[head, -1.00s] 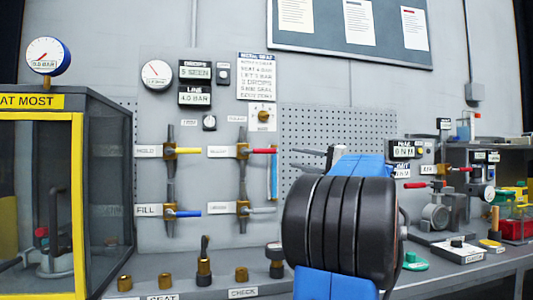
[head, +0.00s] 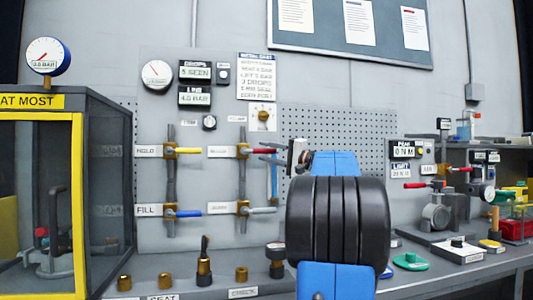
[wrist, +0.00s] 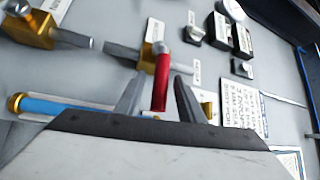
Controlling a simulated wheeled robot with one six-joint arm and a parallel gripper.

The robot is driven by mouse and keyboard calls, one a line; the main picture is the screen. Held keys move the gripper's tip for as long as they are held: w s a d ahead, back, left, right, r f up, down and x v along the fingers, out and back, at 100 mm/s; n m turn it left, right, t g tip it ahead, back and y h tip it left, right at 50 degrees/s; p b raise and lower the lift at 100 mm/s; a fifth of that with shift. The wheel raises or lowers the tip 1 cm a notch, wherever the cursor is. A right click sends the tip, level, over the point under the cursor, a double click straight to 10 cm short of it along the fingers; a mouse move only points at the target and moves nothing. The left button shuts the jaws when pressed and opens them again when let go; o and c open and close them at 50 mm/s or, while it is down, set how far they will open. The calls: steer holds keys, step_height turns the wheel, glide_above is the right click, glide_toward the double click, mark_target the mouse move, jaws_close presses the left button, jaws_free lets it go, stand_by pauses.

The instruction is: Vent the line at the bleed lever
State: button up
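A red-handled lever (head: 263,151) sits on the upper right brass valve of the wall panel; its label is too blurred to confirm it as the bleed lever. The handle points right in the head view. My gripper (head: 272,154) is just at the handle's right end. In the wrist view, my gripper (wrist: 157,92) is open, and the red handle (wrist: 161,80) lies between its two fingers with gaps on both sides. The line display (head: 194,97) appears to read 4.0 bar.
Other levers are yellow (head: 189,151), blue (head: 188,213) and grey (head: 263,210). A blue tube (head: 274,180) runs down just below my fingers. Brass fittings (head: 204,265) stand on the bench below. A yellow-framed enclosure (head: 79,200) is at left; a pegboard (head: 345,130) is behind my arm.

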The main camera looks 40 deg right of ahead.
steer(key=shift+w, duration=0.1)
jaws_close()
